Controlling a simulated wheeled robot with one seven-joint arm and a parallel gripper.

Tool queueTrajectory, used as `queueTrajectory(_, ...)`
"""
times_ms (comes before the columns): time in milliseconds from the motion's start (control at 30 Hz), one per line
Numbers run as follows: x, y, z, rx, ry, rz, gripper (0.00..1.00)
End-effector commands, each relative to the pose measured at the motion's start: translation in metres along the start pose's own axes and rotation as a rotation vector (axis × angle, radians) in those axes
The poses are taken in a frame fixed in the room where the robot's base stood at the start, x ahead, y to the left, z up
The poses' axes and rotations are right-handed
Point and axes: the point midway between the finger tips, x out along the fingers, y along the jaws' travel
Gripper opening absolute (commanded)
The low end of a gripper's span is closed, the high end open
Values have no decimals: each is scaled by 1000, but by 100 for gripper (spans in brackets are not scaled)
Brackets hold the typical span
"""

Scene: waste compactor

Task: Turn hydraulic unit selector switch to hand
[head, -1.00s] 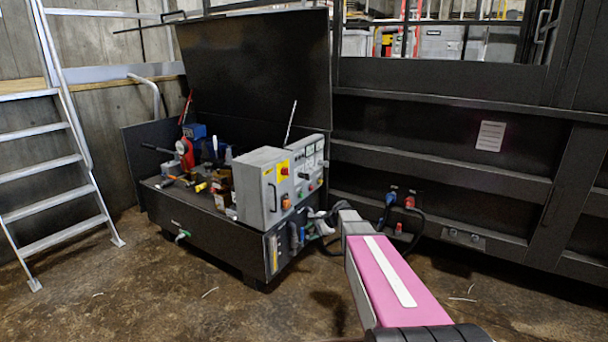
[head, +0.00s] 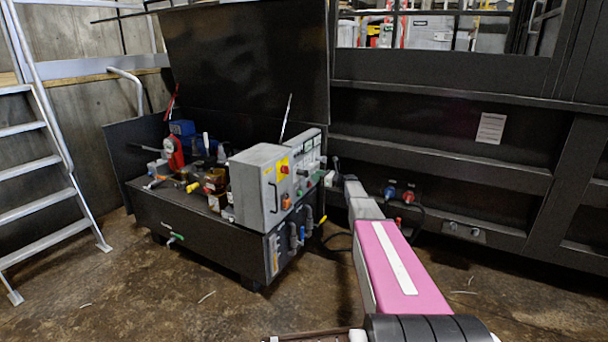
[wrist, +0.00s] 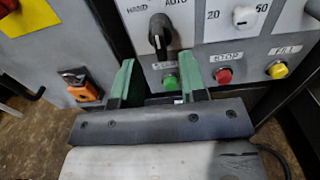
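The black selector switch (wrist: 160,35) is on the grey control panel (wrist: 205,50) in the wrist view, between the printed words HAND and AUTO. Its handle stands close to upright in the picture; I cannot tell exactly which mark it points to. My gripper (wrist: 158,62) has two green fingers spread apart with nothing between them. The fingertips are just below the switch, one to each side, and no contact is visible. In the head view, the hydraulic unit's panel (head: 307,160) faces right, and my gripper is at its right side, small and partly hidden.
A green button (wrist: 170,82) lies between my fingers in the picture. A red button (wrist: 223,75), a yellow button (wrist: 277,70) and another knob (wrist: 244,17) are to the right. An orange switch (wrist: 85,91) is at the left. A raised black lid (head: 245,70) stands behind the unit.

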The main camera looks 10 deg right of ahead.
Motion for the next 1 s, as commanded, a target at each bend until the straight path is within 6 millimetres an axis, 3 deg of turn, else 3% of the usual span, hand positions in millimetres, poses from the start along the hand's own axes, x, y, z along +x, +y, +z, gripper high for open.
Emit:
queueTrajectory(200,41,-2,-1,-1,1,2,39)
queueTrajectory(400,70,-1,0,-2,1,1,39)
queueTrajectory(767,77,0,0,-2,1,0,39)
queueTrajectory(867,77,0,0,-2,1,0,10)
queueTrajectory(1000,77,0,0,-2,1,1,10)
